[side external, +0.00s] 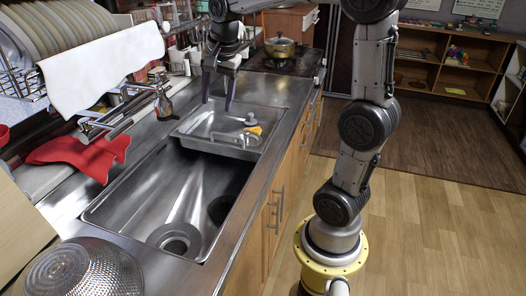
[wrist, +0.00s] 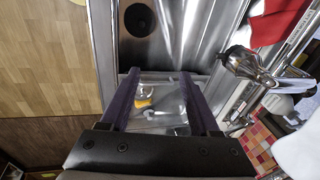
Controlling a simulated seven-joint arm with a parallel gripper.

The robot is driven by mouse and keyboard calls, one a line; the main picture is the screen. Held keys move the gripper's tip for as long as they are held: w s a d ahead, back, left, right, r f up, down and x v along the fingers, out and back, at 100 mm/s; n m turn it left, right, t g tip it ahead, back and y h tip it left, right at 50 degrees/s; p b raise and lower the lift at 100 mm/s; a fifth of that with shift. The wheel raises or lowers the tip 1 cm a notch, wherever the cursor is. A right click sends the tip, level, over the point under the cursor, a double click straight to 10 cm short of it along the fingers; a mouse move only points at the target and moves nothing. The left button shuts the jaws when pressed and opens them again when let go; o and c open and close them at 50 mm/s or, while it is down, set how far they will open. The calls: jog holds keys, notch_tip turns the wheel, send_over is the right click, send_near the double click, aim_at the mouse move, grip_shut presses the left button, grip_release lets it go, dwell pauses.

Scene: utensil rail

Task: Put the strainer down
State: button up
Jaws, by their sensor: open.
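My gripper (side external: 218,100) is open, with its two dark fingers pointing down above the metal tray (side external: 193,131) at the far end of the sink. In the wrist view the fingers of my gripper (wrist: 160,76) stand wide apart with nothing seen held between them. A perforated metal bowl (side external: 78,272), which looks like a strainer, sits rim down at the near left corner of the counter, far from my gripper. I cannot make out another strainer. Any utensils on the rail behind my gripper are too small to tell.
The tray holds a small grey item (side external: 251,119) and a yellow item (side external: 255,130). The sink basin (side external: 160,205) is open and empty. A faucet (side external: 120,118), a red cloth (side external: 82,155) and a dish rack (side external: 45,40) line the left. A pot (side external: 280,47) stands on the stove.

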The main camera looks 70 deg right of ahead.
jog(key=s+a+f+n+t+y, duration=0.1)
jog(key=s+a+f+n+t, duration=0.1)
jog(key=s+a+n, duration=1.2)
jog(key=s+f+n, duration=0.1)
jog(key=s+n, duration=0.1)
jog(key=n, duration=0.1)
jog(key=shift+s+f+t, duration=0.15)
jog(key=shift+s+t, duration=0.1)
jog(key=shift+t, duration=0.15)
